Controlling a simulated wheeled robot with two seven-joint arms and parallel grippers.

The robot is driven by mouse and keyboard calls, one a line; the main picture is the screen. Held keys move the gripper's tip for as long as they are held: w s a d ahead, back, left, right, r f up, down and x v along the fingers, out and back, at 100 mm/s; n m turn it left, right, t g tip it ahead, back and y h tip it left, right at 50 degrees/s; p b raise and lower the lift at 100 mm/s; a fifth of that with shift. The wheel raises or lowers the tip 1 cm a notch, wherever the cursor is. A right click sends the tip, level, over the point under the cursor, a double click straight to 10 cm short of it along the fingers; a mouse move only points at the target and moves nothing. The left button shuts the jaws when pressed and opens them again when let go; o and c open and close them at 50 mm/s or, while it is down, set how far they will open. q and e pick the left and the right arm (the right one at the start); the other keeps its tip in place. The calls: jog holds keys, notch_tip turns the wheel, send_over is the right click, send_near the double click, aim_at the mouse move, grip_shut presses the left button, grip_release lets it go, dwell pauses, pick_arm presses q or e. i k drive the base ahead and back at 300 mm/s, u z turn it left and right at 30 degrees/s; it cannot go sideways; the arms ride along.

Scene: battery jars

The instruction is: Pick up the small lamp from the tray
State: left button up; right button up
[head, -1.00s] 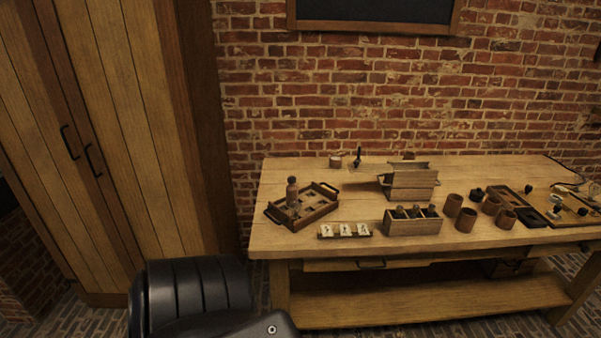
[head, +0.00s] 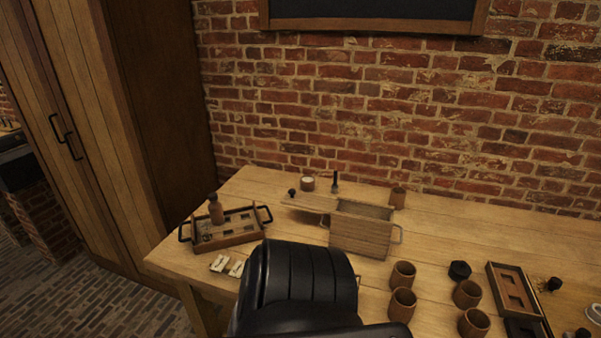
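A wooden tray with black handles (head: 256,235) lies at the left end of the workbench. A brown bottle (head: 216,210) stands at its back left, and small flat pieces lie in it, too small to make out. I cannot pick out a lamp there for certain. A second, long wooden tray (head: 495,276) with compartments lies at the right. A small dark knobbed piece (head: 553,284), perhaps a small lamp, stands beside it; I cannot tell which. Neither gripper is in view. A black link of my own arm covers the front middle of the bench.
A wooden box with side handles (head: 360,238) stands mid-bench. Several wooden cups (head: 403,274) stand right of it. Small white cards (head: 218,263) lie before the left tray. The bench's back right is clear.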

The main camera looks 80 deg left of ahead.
aim_at(204, 227)
jog(key=i, duration=0.55)
jog(key=u, duration=2.35)
